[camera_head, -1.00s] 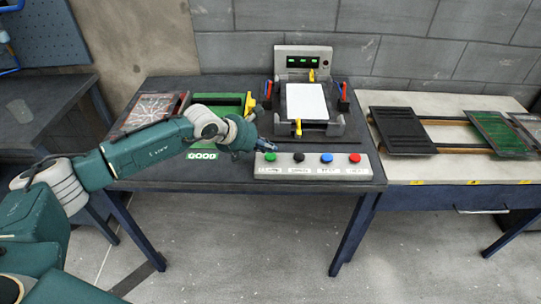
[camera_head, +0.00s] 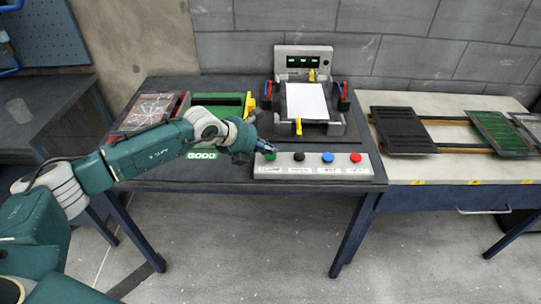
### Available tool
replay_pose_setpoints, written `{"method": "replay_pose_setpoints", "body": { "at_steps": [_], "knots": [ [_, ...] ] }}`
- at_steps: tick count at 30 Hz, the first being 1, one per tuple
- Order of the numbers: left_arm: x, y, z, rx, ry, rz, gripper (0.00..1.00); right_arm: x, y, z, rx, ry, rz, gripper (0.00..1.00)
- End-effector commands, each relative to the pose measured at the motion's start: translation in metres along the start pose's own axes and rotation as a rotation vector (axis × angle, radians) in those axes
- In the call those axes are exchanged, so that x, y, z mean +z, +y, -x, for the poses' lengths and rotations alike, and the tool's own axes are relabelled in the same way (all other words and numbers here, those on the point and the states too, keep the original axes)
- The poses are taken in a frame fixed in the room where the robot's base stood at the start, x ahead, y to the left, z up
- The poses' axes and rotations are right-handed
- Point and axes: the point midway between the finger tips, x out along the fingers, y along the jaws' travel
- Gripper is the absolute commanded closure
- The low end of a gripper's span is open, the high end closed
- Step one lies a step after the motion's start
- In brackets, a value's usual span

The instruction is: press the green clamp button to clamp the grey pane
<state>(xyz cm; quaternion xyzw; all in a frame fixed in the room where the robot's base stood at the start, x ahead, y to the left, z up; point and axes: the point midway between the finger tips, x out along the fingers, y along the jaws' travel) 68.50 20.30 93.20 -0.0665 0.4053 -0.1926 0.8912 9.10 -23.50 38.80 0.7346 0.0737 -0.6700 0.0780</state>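The green clamp button (camera_head: 270,156) is the leftmost on a pale button panel (camera_head: 314,172) at the table's front edge. My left gripper (camera_head: 268,149) comes in from the left, and its fingertips look shut and empty. The tips are right at the green button, over its back part; I cannot tell whether they touch or press it. The pale grey pane (camera_head: 306,101) lies flat in the dark fixture (camera_head: 337,128) behind the panel, with yellow clamps (camera_head: 298,127) at its front and back. My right gripper is out of view.
Black (camera_head: 299,157), blue (camera_head: 327,157) and red (camera_head: 356,157) buttons sit right of the green one. A display (camera_head: 303,61) with green lights stands behind the fixture. A green tray (camera_head: 217,112) and a cracked-pane tray (camera_head: 150,109) lie left. A pale bench (camera_head: 450,165) holds dark panels.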

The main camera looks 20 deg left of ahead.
Motion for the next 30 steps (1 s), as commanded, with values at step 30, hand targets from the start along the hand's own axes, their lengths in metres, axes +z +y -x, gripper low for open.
{"method": "replay_pose_setpoints", "body": {
  "at_steps": [30],
  "knots": [
    [-0.0022,0.0005,-0.0014,0.000,0.003,0.000,1.00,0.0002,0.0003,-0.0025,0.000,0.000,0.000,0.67]
  ]
}}
